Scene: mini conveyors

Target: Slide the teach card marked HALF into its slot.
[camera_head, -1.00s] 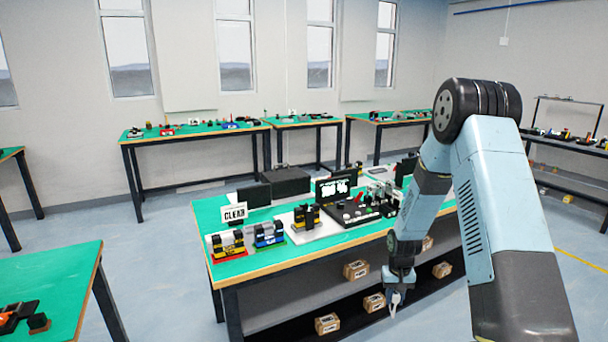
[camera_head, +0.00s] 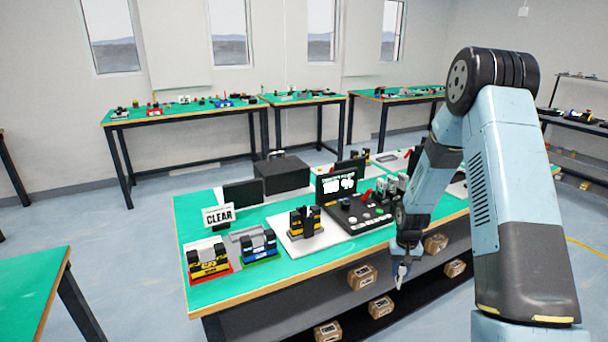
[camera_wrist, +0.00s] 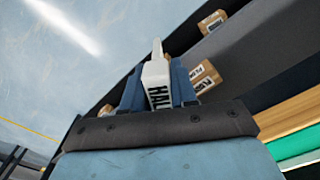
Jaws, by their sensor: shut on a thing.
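My gripper (camera_head: 401,275) hangs in front of the near bench's front edge, below the level of its top. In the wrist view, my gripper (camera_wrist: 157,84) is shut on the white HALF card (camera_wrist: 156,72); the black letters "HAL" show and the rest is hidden. In the head view the card shows only as a small pale tip. A black control console (camera_head: 362,217) with knobs and coloured buttons stands on the bench, with a lit display (camera_head: 339,184) behind it. I cannot make out the card's slot.
The green bench top (camera_head: 190,225) also carries a CLEAR sign (camera_head: 218,215), small yellow-black and blue machines, and dark boxes. Cartons (camera_head: 362,277) lie on the shelf below. Open floor lies in front. Another green table (camera_head: 30,285) stands at left.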

